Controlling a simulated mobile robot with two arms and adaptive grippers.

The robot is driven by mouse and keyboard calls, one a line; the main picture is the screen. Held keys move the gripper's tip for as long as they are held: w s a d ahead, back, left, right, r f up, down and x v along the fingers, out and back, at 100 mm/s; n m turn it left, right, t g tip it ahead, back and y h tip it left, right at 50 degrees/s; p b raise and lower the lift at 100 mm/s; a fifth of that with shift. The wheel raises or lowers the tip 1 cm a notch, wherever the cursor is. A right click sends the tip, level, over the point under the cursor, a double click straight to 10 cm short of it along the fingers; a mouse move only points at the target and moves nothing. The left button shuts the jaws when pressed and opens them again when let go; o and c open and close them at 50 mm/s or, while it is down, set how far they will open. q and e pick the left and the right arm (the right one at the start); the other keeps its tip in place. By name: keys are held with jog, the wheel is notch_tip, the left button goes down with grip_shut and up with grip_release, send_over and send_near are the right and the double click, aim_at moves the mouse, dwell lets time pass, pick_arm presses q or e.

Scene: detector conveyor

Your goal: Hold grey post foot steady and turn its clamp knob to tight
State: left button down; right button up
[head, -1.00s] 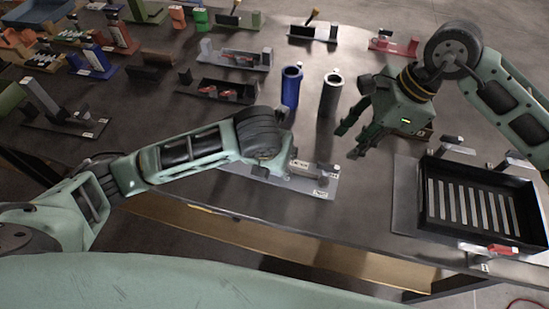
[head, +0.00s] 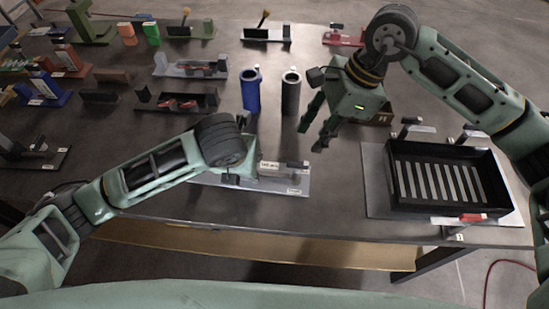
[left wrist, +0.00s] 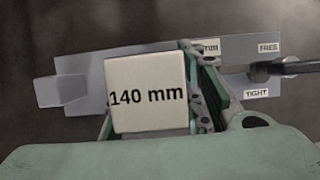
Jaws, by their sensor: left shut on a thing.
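The grey post foot (head: 298,186) is a flat plate with raised parts near the front edge of the table. It also shows in the left wrist view (left wrist: 75,88). My left gripper (head: 238,178) is over its left part, shut on it; the grip is partly hidden. In the left wrist view a white "140 mm" face (left wrist: 147,95) stands between the fingers and hides part of the plate. The dark clamp knob (left wrist: 262,70) is at the plate's right end, between the FREE and TIGHT labels. My right gripper (head: 311,139) is open and empty, above and behind the foot.
A blue tube (head: 251,92) and a black tube (head: 290,94) stand behind the foot. A black slotted tray (head: 489,203) is to the right. Grey and black fixtures (head: 190,66) lie further back left. The table is bare between the foot and the tray.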

aim_at(298, 162)
jog(key=a+r+m+h, duration=0.2)
jog(key=a+r+h, duration=0.1)
jog(key=a+h, duration=0.1)
jog(key=shift+m+t, duration=0.3)
jog(key=f, duration=1.2)
jog(key=shift+s+d+f, duration=0.1)
jog(key=shift+s, duration=0.15)
grip_shut()
